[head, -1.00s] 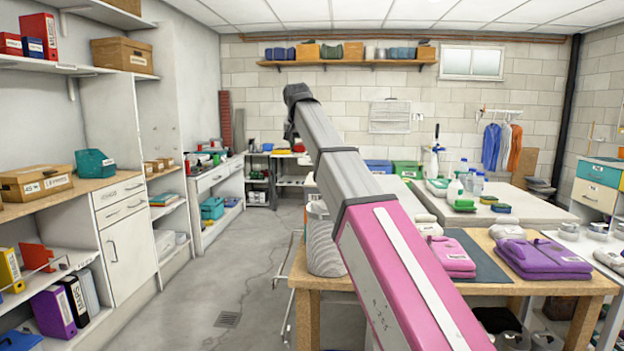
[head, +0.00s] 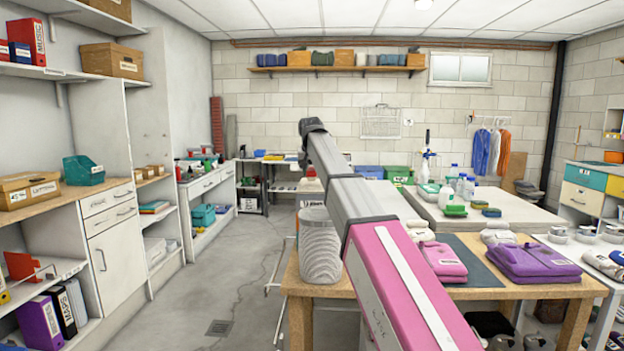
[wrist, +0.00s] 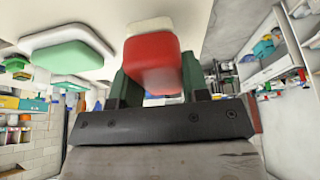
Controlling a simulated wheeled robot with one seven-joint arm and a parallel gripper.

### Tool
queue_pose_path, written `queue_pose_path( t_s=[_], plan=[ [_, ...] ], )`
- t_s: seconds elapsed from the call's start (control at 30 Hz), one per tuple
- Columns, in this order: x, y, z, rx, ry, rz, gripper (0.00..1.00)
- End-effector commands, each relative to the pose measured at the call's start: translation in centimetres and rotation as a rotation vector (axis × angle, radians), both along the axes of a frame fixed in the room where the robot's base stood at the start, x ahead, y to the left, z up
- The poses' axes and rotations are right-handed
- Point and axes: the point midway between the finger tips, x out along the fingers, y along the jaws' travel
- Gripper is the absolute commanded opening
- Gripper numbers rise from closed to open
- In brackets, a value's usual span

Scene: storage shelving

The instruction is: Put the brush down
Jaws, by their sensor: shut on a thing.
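In the wrist view a brush (wrist: 153,64) with a rounded red body and a cream-white part above it in the picture sits between the dark green fingers of my gripper (wrist: 158,80). The fingers are shut on its sides. A green and white brush-like thing (wrist: 68,57) is at the left of the wrist view, on a pale surface and apart from my gripper. In the head view my arm covers the middle, and I cannot clearly make out the gripper there.
A wooden table (head: 300,290) at the right holds a grey stack (head: 320,247), pink folded cloth (head: 443,262) and purple folded cloth (head: 533,263). A pale table (head: 480,222) behind it bears bottles and green things. Shelves (head: 105,195) line the left. The floor (head: 245,290) between is clear.

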Motion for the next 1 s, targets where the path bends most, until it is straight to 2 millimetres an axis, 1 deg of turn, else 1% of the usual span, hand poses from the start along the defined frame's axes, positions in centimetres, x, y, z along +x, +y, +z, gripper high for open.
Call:
queue_pose_path(
  t_s=[0.03,0.1,0.2,0.57,0.6,0.63,0.67,1.0],
  plan=[
    [-0.2,0.0,-0.8,0.000,0.001,0.000,0.20],
    [-0.2,0.0,-1.9,0.000,0.000,0.000,0.20],
    [-0.1,0.0,-2.7,0.000,0.000,0.000,0.20],
    [-0.1,0.0,-3.0,0.000,0.000,0.000,0.20],
    [0.0,0.0,-3.0,0.000,0.000,0.000,0.52],
    [0.0,0.0,-3.0,0.000,0.000,0.000,0.61],
    [0.0,0.0,-3.0,0.000,0.000,0.000,0.67],
    [0.0,0.0,-2.7,0.000,-0.001,0.000,0.67]
  ],
)
